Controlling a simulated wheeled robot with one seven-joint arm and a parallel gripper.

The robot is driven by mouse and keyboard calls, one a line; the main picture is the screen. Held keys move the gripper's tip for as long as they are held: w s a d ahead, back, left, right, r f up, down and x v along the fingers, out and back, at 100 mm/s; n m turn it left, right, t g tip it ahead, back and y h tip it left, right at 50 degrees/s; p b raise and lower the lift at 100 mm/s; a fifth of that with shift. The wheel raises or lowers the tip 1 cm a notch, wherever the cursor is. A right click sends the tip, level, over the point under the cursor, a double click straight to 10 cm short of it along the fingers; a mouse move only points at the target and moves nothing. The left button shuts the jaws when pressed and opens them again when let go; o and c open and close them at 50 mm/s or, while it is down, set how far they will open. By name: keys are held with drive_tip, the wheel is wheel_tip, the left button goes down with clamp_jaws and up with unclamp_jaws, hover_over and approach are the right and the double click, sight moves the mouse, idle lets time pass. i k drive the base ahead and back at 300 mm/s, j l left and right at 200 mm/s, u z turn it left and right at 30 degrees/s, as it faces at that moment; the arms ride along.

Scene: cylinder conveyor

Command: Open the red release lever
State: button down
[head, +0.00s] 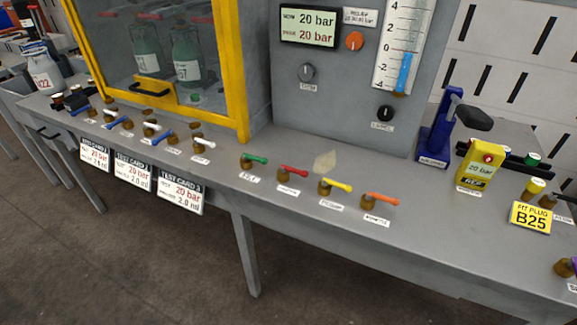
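The red lever (294,169) is on a small brass valve on the front part of the grey bench, with a small white label in front that is too small to read surely. Its handle points right along the bench, in line with the green lever (256,159) to its left and the yellow lever (338,185) to its right. An orange lever (383,197) is further right. My gripper is not in view. Nothing covers the red lever.
The grey bench (300,215) has clear room in front of the levers. A yellow-framed cabinet (239,75) with grey bottles stands behind left. A grey panel (325,110) with a "20 bar" display (309,25) stands behind. A blue device (437,135) and yellow gauge (481,164) stand right.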

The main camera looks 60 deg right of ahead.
sight(304, 173)
drive_tip(key=z, duration=2.1)
drive_tip(key=i+j+u, duration=0.1)
drive_tip(key=i+u, duration=0.5)
drive_tip(key=i, duration=0.05)
